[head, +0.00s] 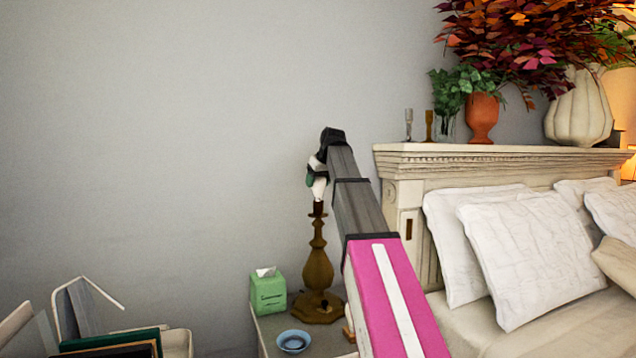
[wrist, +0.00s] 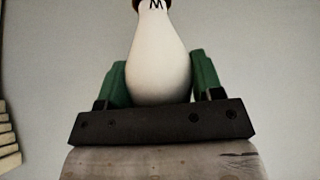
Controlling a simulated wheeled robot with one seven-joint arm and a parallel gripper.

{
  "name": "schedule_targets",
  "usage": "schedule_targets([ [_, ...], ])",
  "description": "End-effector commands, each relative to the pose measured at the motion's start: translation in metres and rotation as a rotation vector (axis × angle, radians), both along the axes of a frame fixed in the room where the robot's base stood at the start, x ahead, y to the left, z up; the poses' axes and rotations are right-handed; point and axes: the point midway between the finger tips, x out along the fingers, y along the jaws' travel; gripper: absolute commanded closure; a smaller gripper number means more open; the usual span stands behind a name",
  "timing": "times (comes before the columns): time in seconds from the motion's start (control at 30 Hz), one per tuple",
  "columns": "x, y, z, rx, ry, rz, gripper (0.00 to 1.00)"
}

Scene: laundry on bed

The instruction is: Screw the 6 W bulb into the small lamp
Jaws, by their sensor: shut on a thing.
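The small lamp (head: 317,266) is a brass-brown turned stand without a shade, upright on the bedside table (head: 333,341). My gripper (head: 314,178) is above the lamp's top. It is shut on a white bulb (head: 319,191), which hangs neck down over the lamp's socket. The bulb's lower end is at or just above the socket; I cannot tell whether they touch. In the wrist view the bulb (wrist: 158,62) sits between the two green fingers of the gripper (wrist: 160,82). A dark mark shows near its neck, and a brown edge is just visible at the top. The wattage cannot be read.
A green tissue box (head: 268,294) and a blue bowl (head: 293,341) stand on the table beside the lamp. The bed's headboard (head: 400,190) and pillows (head: 530,255) are to the right. Bare wall (head: 150,130) fills the left; a chair-like frame (head: 178,341) stands lower left.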

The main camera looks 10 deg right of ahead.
Motion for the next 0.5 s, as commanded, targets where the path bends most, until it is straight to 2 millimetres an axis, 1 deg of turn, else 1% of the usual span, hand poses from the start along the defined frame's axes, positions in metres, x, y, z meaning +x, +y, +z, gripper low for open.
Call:
schedule_targets([
  [0.3,0.0001,0.0005,-0.0003,-0.001,0.000,-0.262,0.63],
  [0.5,0.0002,-0.0005,-0.0002,0.000,-0.001,-0.292,0.63],
])
